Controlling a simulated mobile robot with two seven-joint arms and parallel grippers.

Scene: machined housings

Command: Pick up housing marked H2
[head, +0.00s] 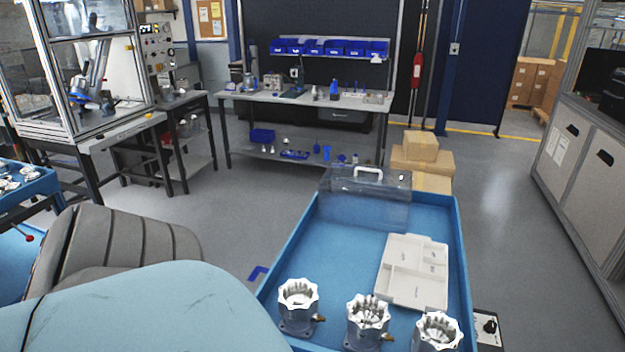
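Three machined metal housings with open, toothed tops stand in a row at the near end of a blue tray cart (283,262). They are a left housing (298,305), a middle housing (367,321) and a right housing (437,333). The right one is partly cut off by the bottom edge of the picture. I cannot read any H2 mark on them, so I cannot tell which one is H2. Neither of my grippers is in view.
A white divided tray (415,270) lies behind the housings on the cart. A clear box with a white handle (368,175) stands at the cart's far end. Cardboard boxes (422,160), a workbench (310,98) and grey cabinets (580,175) are farther off.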

